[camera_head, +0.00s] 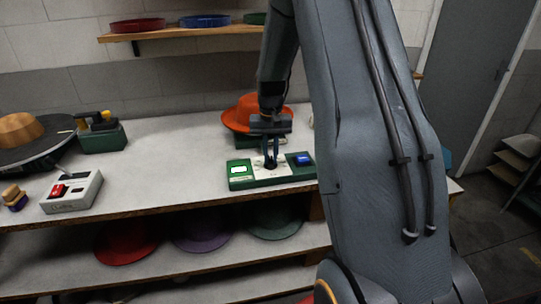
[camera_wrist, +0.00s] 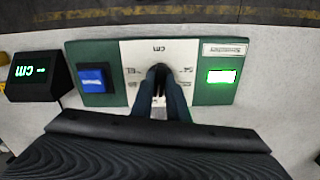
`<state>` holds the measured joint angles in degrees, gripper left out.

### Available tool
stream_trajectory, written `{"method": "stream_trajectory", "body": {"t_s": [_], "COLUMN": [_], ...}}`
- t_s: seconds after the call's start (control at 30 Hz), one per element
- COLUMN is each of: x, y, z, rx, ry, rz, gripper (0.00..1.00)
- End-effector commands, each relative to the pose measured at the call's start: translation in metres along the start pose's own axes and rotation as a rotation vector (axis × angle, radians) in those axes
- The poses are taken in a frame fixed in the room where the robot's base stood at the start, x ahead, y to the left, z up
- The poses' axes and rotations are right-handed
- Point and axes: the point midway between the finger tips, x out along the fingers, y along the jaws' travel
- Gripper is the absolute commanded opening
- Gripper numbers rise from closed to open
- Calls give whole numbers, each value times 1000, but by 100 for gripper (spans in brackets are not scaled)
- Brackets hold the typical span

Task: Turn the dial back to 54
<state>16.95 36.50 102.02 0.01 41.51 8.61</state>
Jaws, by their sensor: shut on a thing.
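The dial panel (camera_head: 243,181) is a green box with a white middle plate, lying on the table in the head view. It also shows in the wrist view (camera_wrist: 208,52), upside down, with printed marks around the middle. A lit green display (camera_wrist: 221,76) is on one side and a blue square button (camera_wrist: 92,79) on the other; its digits are too small to read. My gripper (camera_wrist: 159,72) points down at the middle of the white plate, its fingers shut on the dial. The fingers hide most of the dial and its pointer.
An orange hat (camera_head: 240,112) sits just behind the panel. A small black "cm" display (camera_wrist: 36,77) stands beside it. A grey box with a red switch (camera_head: 72,191) is at the left. Hats lie on the shelf below.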

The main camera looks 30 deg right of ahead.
Motion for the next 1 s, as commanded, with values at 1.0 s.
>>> {"method": "stream_trajectory", "body": {"t_s": [1.0], "x": [-2], "y": [4], "z": [-3], "rx": [-965], "ry": [2], "rz": [1], "gripper": [0]}}
